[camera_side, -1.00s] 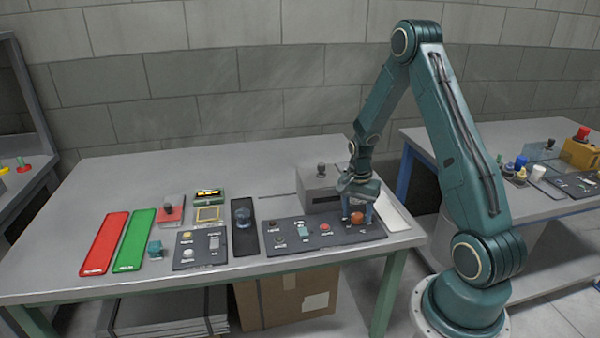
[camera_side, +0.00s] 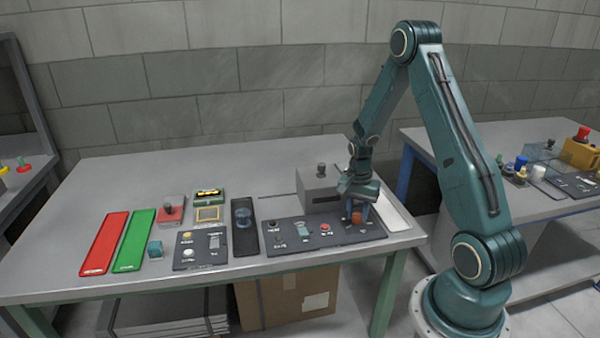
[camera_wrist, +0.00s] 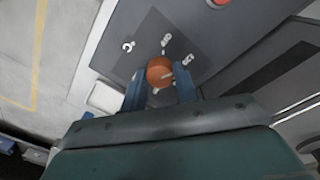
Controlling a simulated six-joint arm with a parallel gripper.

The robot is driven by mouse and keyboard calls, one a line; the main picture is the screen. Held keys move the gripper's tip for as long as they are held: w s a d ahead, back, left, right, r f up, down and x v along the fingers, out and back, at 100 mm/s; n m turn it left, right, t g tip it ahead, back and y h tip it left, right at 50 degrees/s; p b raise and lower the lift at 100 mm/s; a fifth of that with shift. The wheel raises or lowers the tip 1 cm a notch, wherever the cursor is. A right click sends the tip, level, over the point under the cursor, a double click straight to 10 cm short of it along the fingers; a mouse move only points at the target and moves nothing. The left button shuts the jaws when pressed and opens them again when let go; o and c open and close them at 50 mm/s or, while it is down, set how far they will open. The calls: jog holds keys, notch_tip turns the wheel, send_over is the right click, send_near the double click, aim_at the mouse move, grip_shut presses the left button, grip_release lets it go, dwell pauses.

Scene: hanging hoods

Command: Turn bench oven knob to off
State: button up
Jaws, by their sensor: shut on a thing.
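An orange knob (camera_side: 358,217) sits at the right end of a dark control panel (camera_side: 288,239). The knob shows larger in the wrist view (camera_wrist: 160,71), with a pale pointer mark on its right side and white symbols on the panel around it. My gripper (camera_side: 358,212) reaches down over the knob, with a blue finger on each side. In the wrist view my gripper (camera_wrist: 160,90) is shut on the knob, which stays on the panel.
The same panel carries a red button (camera_side: 325,227) and a small switch (camera_side: 303,230). A grey box with a knob on top (camera_side: 318,188) stands just behind. A white tray (camera_side: 393,214) lies at the right. Red (camera_side: 104,243) and green (camera_side: 134,240) strips lie at the left.

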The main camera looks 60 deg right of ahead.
aim_at(355, 216)
jog(key=n, duration=1.1)
jog(key=shift+h, duration=0.3)
jog(key=shift+n, duration=0.3)
jog(key=o, duration=1)
jog(key=shift+s, duration=0.1)
jog(key=shift+c, duration=0.2)
jog(key=shift+r, duration=0.2)
notch_tip(355, 216, up, 14)
jog(key=shift+w+a+f, duration=0.2)
jog(key=shift+a+f, duration=0.05)
jog(key=shift+a, duration=0.1)
